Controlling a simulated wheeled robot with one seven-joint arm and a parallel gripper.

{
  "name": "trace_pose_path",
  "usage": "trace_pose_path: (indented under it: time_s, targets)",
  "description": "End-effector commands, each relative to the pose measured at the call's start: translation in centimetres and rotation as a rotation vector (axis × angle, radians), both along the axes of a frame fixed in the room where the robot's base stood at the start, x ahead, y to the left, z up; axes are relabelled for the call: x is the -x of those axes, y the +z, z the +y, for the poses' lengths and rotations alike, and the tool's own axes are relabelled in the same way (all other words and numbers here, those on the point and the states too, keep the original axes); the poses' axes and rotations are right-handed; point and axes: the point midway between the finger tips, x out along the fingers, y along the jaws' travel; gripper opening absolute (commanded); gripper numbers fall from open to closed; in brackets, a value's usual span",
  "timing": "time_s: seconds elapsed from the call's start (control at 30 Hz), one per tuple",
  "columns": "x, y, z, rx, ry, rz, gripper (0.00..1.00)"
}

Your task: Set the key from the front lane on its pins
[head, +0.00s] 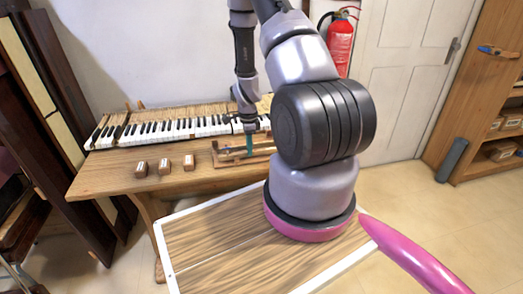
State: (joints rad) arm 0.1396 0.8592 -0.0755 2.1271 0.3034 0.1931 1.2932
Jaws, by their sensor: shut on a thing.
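My gripper (249,133) points down at the front right of the keyboard (185,128), above a wooden tray (262,159). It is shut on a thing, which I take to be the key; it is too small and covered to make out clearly. A narrow teal piece shows upright just below the gripper. The tray holds long, thin pieces, and its lanes are hard to tell apart. The keyboard has white and black keys with pale wooden key backs behind. Its pins cannot be made out, and my arm hides its right end.
Three small brown blocks with pale labels, one of them the middle block (165,166), stand on the wooden bench (120,177) left of the tray. The bench front between them is clear. A red fire extinguisher (340,45) hangs by the door (405,75). Shelves stand at right.

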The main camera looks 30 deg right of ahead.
Motion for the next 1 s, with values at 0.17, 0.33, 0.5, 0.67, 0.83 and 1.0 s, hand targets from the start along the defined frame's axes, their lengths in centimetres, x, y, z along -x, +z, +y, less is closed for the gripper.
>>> trace_pose_path:
  time_s: [0.17, 0.33, 0.5, 0.67, 0.83, 1.0]
  targets:
    - [-0.1, 0.0, -0.1, 0.001, -0.002, -0.002, 0.0]
    - [-0.1, 0.0, -0.1, 0.001, -0.002, -0.002, 0.0]
    - [-0.1, 0.1, -0.1, 0.001, -0.002, -0.003, 0.0]
    - [-0.1, 0.6, -0.1, 0.002, -0.002, -0.003, 0.0]
    - [-0.1, 1.5, -0.1, 0.001, 0.0, -0.004, 0.0]
    - [-0.1, 2.4, 0.0, 0.001, 0.0, -0.003, 0.0]
